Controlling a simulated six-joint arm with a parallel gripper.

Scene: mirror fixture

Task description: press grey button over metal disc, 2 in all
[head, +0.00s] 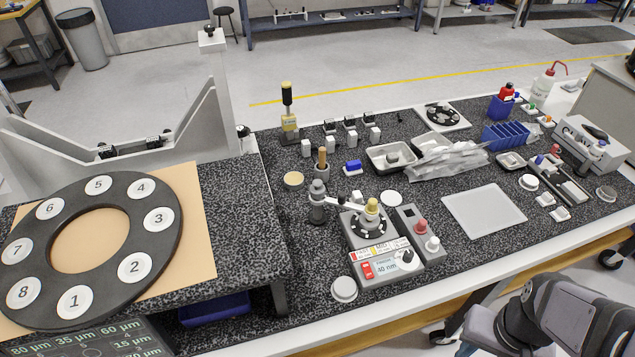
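A grey bench unit (380,238) stands in the middle of the worktop, with a small dark round plate (369,226) on top and a yellow-topped post above it. A grey upright with a rounded top (317,196) stands at its left, and a pale arm reaches from it toward the plate. A control box (408,215) at its right carries a red button (421,227) and a pale grey button (432,244). A round metal-looking disc (344,289) lies in front of the unit. Part of my arm shows at the lower right; my gripper is not in view.
A large black ring with numbered white discs (165,247) fills the left. Metal trays (391,158), crumpled clear bags (447,160) and a blue rack (505,135) stand behind. A flat grey plate (484,211) lies right of the control box.

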